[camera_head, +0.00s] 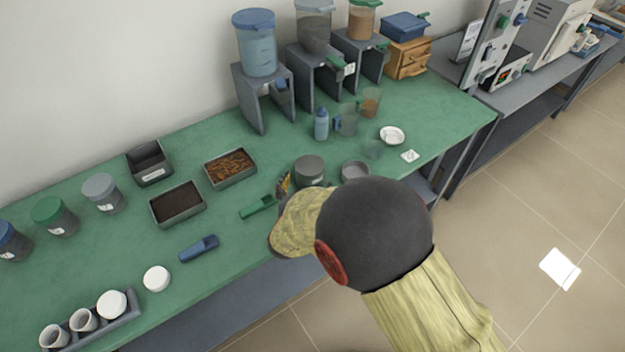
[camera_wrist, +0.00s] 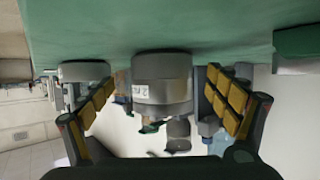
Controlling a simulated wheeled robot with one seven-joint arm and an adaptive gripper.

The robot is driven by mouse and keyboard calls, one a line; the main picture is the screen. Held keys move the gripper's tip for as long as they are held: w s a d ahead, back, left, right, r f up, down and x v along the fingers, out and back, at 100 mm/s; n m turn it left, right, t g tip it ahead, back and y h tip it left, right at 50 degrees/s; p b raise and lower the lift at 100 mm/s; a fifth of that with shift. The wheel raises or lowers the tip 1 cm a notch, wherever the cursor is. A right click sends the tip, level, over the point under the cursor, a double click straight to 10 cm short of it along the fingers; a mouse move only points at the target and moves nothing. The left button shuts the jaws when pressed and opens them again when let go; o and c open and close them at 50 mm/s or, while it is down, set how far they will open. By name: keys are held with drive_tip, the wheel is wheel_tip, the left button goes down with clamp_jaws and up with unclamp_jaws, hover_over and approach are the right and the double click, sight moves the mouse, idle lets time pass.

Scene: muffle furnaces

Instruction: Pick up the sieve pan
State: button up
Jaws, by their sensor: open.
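A squat grey round container with a white label, seemingly the sieve pan (camera_head: 309,168), stands on the green table near its front edge. In the wrist view, which is upside down, the same container (camera_wrist: 162,88) sits between the two fingers. My gripper (camera_wrist: 160,82) is open, with yellow-padded fingers on either side of it and gaps showing at both sides. In the head view my arm hides most of my gripper; only a bit of a finger shows left of the container. A shallow grey dish (camera_head: 355,170) stands just right of it and also shows in the wrist view (camera_wrist: 83,70).
A green scoop (camera_head: 258,207) lies close on the left, a blue scoop (camera_head: 199,248) farther left. Trays of dark (camera_head: 177,204) and brown (camera_head: 230,168) material lie left.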

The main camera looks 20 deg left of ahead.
drive_tip(key=b+x, duration=0.2)
drive_tip(key=x, duration=0.2)
drive_tip(key=shift+w+a, duration=0.15)
drive_tip(key=shift+w, duration=0.25)
drive_tip(key=shift+r, duration=0.15)
drive_tip(key=shift+c, duration=0.6)
drive_tip(key=c, duration=1.5)
